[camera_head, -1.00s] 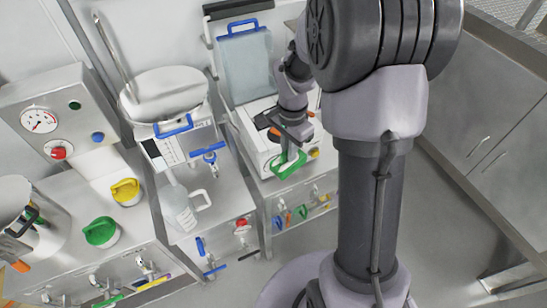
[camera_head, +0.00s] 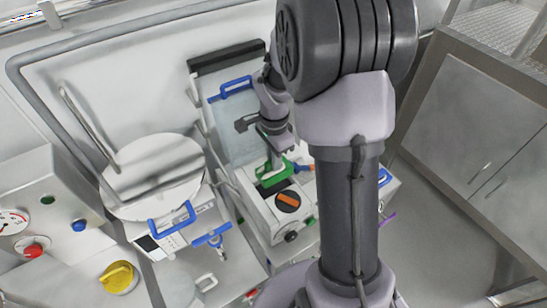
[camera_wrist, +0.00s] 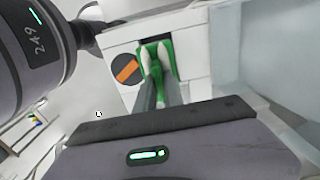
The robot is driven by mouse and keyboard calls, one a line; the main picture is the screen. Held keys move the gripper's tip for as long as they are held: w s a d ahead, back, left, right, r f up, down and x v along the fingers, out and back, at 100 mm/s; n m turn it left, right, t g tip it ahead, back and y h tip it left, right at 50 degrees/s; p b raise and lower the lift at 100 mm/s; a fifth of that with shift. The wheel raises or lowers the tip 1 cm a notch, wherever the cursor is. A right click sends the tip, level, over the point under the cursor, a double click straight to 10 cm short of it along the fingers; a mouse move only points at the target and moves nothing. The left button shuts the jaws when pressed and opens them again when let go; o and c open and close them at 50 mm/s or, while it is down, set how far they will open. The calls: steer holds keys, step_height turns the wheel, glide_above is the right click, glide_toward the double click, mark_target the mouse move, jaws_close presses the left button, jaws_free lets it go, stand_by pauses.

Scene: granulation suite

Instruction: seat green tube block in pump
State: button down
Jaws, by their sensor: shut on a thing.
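The green tube block (camera_head: 273,176) is held between the fingers of my gripper (camera_head: 275,163). It is over the top of the white pump (camera_head: 262,213), just behind the pump's round black dial with an orange bar (camera_head: 288,201). In the wrist view, the green block (camera_wrist: 153,70) shows at the tips of my gripper (camera_wrist: 158,88), beside the dial (camera_wrist: 126,69), against the white pump face (camera_wrist: 120,40). I cannot tell whether the block touches the pump or sits in it. The fingers hide part of the block.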

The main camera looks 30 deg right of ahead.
mark_target(274, 173)
step_height(274, 173, down, 7)
steer(key=b, duration=0.5)
steer(key=shift+w+r, duration=0.1)
steer(key=shift+w, duration=0.05)
steer(key=shift+r, duration=0.1)
steer(key=c, duration=1.4)
jaws_free()
steer(key=shift+o, duration=0.2)
steer(key=shift+r, duration=0.1)
step_height(274, 173, up, 17)
steer(key=p, duration=0.5)
steer(key=shift+r, duration=0.15)
